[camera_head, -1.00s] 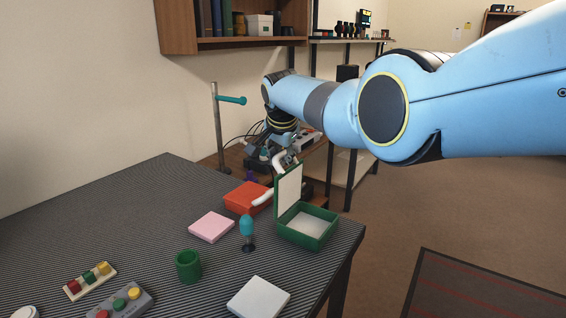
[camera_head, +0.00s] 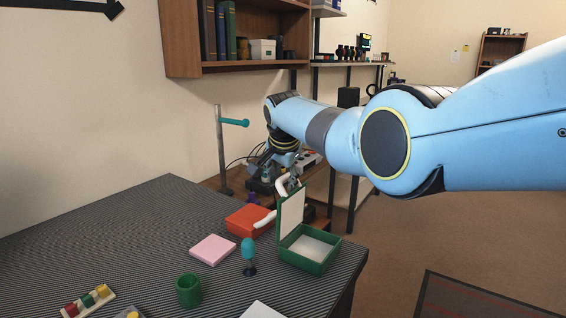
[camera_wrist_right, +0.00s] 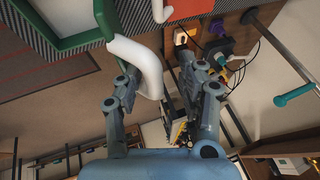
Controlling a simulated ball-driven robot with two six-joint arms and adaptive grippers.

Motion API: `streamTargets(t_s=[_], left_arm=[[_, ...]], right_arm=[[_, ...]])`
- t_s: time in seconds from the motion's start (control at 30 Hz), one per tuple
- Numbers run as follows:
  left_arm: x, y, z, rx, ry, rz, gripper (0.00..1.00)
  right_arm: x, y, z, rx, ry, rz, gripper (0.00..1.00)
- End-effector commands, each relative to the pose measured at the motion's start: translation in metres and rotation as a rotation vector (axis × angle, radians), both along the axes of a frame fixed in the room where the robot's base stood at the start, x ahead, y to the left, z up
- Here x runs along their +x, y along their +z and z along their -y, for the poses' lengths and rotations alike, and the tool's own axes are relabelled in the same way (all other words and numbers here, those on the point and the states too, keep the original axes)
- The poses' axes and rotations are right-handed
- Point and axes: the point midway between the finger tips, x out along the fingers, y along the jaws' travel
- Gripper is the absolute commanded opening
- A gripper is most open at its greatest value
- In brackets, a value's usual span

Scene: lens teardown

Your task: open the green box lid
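The green box (camera_head: 292,258) stands near the right corner of the striped table. Its lid (camera_head: 291,216) stands about upright on the box's left side, with a pale inner face, so the box is open. A curved white handle (camera_head: 264,220) shows beside the lid, and its upper part shows above the lid. My right gripper (camera_head: 287,178) is just behind the lid's top. In the right wrist view my right gripper (camera_wrist_right: 160,70) has its fingers apart, with the white handle (camera_wrist_right: 144,62) between them, close against the left finger. My left gripper is out of view.
A red box (camera_head: 247,221) lies left of the lid, with a pink block (camera_head: 213,249) nearer. A teal-topped object (camera_head: 248,250) and a green cup (camera_head: 188,290) stand in front. A stand with a teal arm (camera_head: 222,140) is behind the table.

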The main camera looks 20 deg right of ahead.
Motion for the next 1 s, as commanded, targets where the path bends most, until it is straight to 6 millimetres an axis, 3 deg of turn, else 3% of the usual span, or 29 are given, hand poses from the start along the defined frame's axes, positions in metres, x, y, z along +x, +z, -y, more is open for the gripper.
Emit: streamTargets(t_s=[0.2,0.63,1.0], left_arm=[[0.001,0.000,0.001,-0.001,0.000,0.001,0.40],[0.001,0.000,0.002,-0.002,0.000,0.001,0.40],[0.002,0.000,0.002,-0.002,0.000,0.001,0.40]], right_arm=[[-0.011,0.019,-0.003,0.002,-0.001,0.004,0.40],[-0.046,0.089,-0.013,0.002,0.000,0.005,0.40],[-0.053,0.102,-0.015,0.001,0.001,0.002,0.40]])
